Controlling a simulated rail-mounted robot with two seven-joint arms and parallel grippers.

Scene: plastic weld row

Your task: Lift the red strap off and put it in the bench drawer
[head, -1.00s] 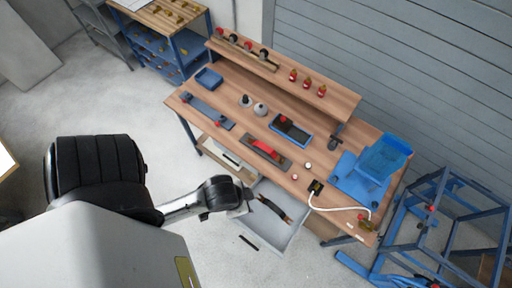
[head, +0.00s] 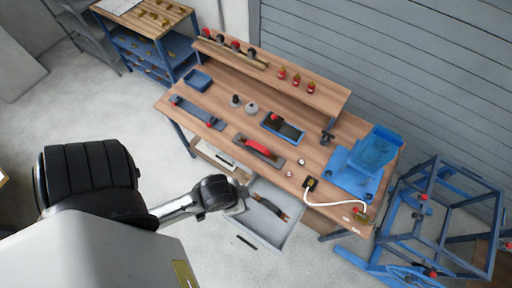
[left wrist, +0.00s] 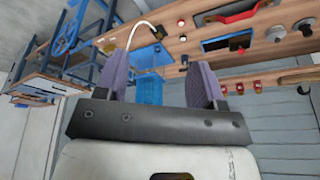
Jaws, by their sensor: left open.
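The red strap (head: 258,147) arches along a dark grey plate near the front of the bench top. It also shows in the left wrist view (left wrist: 238,13), near the top edge. The bench drawer (head: 262,232) is pulled open below the front of the bench. A dark strip with brown ends (head: 270,208) lies in it. My left gripper (head: 239,197) is by the drawer's left side, below and apart from the strap. In the left wrist view its two purple fingers (left wrist: 161,75) stand apart with nothing between them. My right gripper does not show.
A grey bar with red knobs (head: 198,112) lies left. A blue frame (head: 440,215) stands right of the bench. Floor in front is clear.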

